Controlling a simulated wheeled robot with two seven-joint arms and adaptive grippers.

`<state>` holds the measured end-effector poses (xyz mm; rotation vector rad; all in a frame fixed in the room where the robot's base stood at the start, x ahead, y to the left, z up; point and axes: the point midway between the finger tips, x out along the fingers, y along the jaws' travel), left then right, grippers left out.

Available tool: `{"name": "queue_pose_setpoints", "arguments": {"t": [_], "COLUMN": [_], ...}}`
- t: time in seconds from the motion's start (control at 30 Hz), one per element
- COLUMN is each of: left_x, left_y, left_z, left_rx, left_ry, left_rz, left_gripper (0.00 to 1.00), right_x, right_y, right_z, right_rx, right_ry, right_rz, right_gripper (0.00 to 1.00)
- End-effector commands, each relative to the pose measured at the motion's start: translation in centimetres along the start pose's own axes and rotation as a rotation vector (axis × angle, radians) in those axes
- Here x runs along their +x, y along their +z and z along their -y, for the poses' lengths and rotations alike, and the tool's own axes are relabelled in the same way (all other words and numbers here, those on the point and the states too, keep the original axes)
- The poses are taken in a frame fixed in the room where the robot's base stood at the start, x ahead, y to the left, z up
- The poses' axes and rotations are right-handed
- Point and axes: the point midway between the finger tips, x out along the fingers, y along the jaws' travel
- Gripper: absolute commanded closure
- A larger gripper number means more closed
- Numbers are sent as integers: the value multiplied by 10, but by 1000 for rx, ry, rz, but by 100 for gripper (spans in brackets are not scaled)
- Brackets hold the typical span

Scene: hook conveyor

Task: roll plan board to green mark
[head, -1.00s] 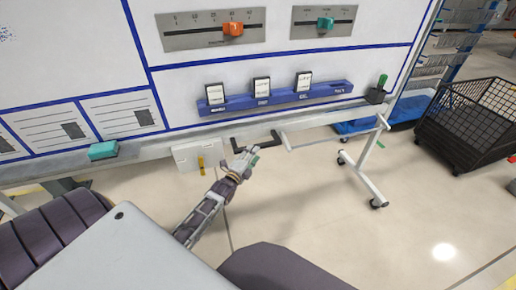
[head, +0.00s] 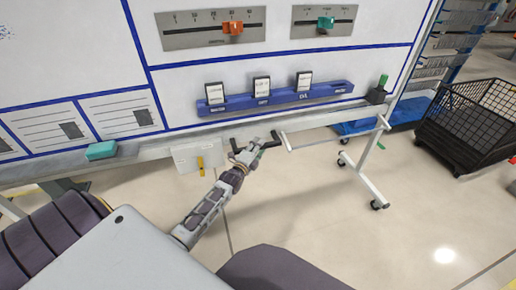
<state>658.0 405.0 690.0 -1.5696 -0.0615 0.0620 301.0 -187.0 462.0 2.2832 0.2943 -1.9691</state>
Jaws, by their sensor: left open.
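The plan board (head: 175,78) is a large white board with blue lines, filling the upper left of the head view. It stands on a pale tube frame with casters (head: 376,205). A dark handle (head: 273,138) sticks out below its lower edge. My left gripper (head: 262,148) is open at this handle, overlapping it in the picture. I cannot tell whether the fingers touch it or reach around it. My right gripper is out of view.
The board carries an orange slider (head: 233,28), a teal slider (head: 326,23), a blue rail (head: 290,99) with cards, and a teal eraser-like block (head: 101,150). A black mesh cart (head: 478,122) stands at right. The floor in front is clear.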

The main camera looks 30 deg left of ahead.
Motion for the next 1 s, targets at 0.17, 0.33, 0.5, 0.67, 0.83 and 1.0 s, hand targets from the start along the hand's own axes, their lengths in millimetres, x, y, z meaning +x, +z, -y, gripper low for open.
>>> {"name": "queue_pose_setpoints", "arguments": {"t": [0.17,0.33,0.5,0.67,0.83,1.0], "left_x": [0,0,0,0,2,9], "left_y": [0,0,0,0,2,9], "left_z": [0,0,0,0,0,0], "left_rx": [0,0,0,0,0,1], "left_ry": [0,0,0,0,0,0], "left_rz": [0,0,0,0,0,0], "left_gripper": [63,85,100,100,100,100], "right_x": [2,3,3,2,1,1], "right_y": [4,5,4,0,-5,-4], "right_z": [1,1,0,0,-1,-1], "right_rx": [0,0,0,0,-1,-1], "right_ry": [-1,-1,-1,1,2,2], "right_rz": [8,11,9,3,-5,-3], "right_gripper": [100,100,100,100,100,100]}}
